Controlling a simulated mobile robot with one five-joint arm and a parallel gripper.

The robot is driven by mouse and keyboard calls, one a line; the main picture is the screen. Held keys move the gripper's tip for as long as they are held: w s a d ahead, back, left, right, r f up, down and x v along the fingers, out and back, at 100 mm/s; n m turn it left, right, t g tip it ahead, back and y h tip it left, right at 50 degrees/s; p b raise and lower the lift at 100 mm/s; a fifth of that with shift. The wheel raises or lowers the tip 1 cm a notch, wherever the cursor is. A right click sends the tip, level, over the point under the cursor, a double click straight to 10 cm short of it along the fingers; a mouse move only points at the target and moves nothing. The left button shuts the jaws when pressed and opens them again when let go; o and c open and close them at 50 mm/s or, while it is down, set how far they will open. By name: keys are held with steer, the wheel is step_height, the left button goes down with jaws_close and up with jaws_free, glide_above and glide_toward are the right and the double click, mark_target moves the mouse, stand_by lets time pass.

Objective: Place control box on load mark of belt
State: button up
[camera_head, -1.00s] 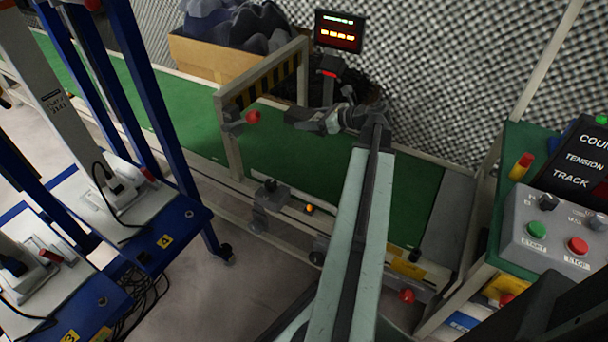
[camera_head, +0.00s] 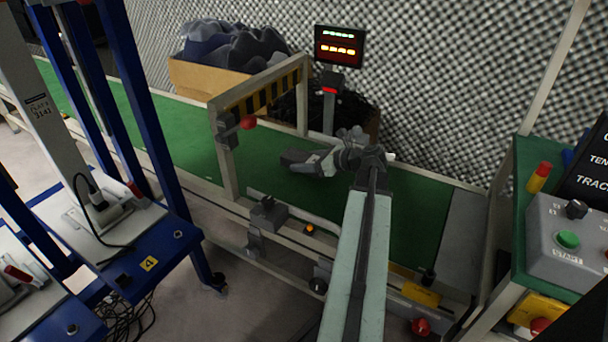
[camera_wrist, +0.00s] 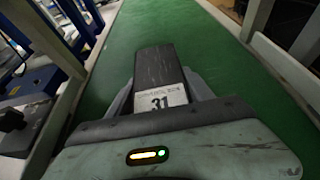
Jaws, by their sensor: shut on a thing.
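A dark, narrow control box (camera_wrist: 159,72) with a white label reading 31 sticks out ahead of my gripper in the wrist view. My gripper (camera_wrist: 160,98) is shut on its near end. In the head view the box (camera_head: 294,157) points left, and my gripper (camera_head: 318,161) holds it over the green belt (camera_head: 190,143). I cannot tell whether the box touches the belt. The belt (camera_wrist: 116,62) also runs ahead under the box in the wrist view. I cannot make out a load mark on the belt in either view.
A gate frame (camera_head: 228,160) with a striped bar spans the belt left of my gripper. A button console (camera_head: 570,240) is at right, blue-framed carts (camera_head: 120,255) at left.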

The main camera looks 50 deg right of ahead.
step_height(320, 180, down, 3)
steer(key=shift+f+b, duration=0.1)
steer(key=shift+b, duration=0.9)
steer(key=shift+r, duration=0.3)
steer(key=shift+f, duration=0.25)
steer(key=o, duration=1.8)
steer(key=shift+r, duration=0.1)
steer(key=shift+c, duration=0.2)
steer(key=shift+s+r+p, duration=0.25)
steer(key=shift+r+p, duration=0.1)
steer(key=shift+p, duration=0.1)
steer(key=p+v, duration=0.4)
steer(key=v, duration=0.7)
steer(key=shift+s+d, duration=0.15)
steer(key=shift+s, duration=0.15)
